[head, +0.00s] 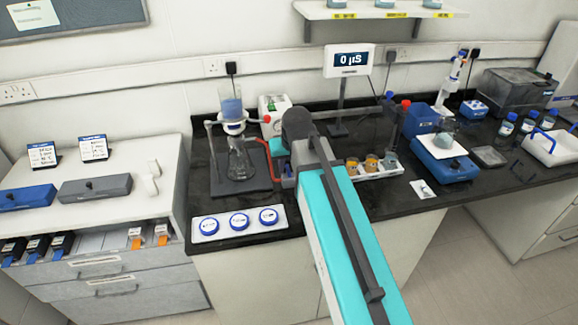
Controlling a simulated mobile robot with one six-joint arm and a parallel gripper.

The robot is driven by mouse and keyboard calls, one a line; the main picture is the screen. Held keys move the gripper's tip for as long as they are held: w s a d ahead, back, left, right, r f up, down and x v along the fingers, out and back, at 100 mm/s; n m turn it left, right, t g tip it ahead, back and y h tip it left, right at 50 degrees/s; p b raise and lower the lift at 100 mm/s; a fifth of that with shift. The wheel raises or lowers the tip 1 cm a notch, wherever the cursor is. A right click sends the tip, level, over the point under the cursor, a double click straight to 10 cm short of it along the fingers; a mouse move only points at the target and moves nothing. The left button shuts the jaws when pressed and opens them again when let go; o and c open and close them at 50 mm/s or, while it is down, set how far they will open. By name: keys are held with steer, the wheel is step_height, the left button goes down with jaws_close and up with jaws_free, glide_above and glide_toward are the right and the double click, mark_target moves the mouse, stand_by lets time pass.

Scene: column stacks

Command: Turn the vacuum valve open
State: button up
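A filter funnel (232,118) with blue liquid sits on a conical glass flask (241,160), upright on a dark stand base (226,187). A red hose (262,147) runs from near the flask's neck to the right and bends down. I cannot make out the vacuum valve for certain; the hose's lower end is beside my arm. My arm reaches over the bench and bends down there. What seems to be my gripper (287,180) is small and mostly hidden behind the arm, near the hose's lower end. Its fingers and any contact cannot be made out.
A white tray with several blue-rimmed round dishes (239,222) lies at the bench's front edge. A display reading 0 µS (350,60) stands behind. Right of my arm are a rack of small jars (368,168) and a blue balance-like device (444,165). A white box (273,108) stands behind the hose.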

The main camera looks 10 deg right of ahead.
steer(key=shift+c, duration=0.3)
jaws_close()
